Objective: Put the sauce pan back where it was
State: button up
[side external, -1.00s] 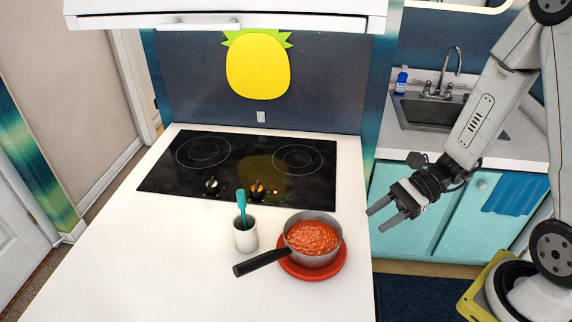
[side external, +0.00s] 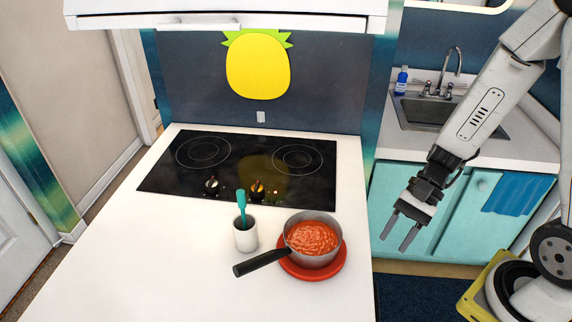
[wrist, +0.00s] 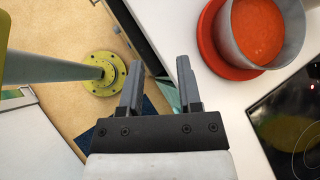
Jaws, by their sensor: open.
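The grey sauce pan (side external: 336,226) holds red sauce and sits upright on a round red plate (side external: 311,276) on the white counter. Its black handle (side external: 262,263) points to the lower left. The pan also shows in the wrist view (wrist: 292,52) at the top right, on the red plate (wrist: 208,38). My gripper (side external: 398,236) is open and empty, to the right of the counter and apart from the pan. Its two fingers (wrist: 159,82) point down in the side view. The black cooktop (side external: 235,168) has two ringed burners, both bare.
A white cup (side external: 246,238) with a teal utensil (side external: 241,204) stands left of the pan, close to its handle. A range hood (side external: 225,16) overhangs the cooktop. The sink (side external: 428,112) is at the back right. The counter's left front is clear.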

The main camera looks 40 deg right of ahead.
jog(key=w+d+r+n+t+h, duration=0.2)
jog(key=w+d+n+t+h, duration=0.1)
jog(key=n+h, duration=0.6)
jog(key=w+d+n, duration=0.1)
jog(key=w+n, duration=0.1)
jog(key=n, duration=0.2)
jog(key=shift+w+d+r+t, duration=0.3)
jog(key=shift+t, duration=0.1)
dwell(0.5)
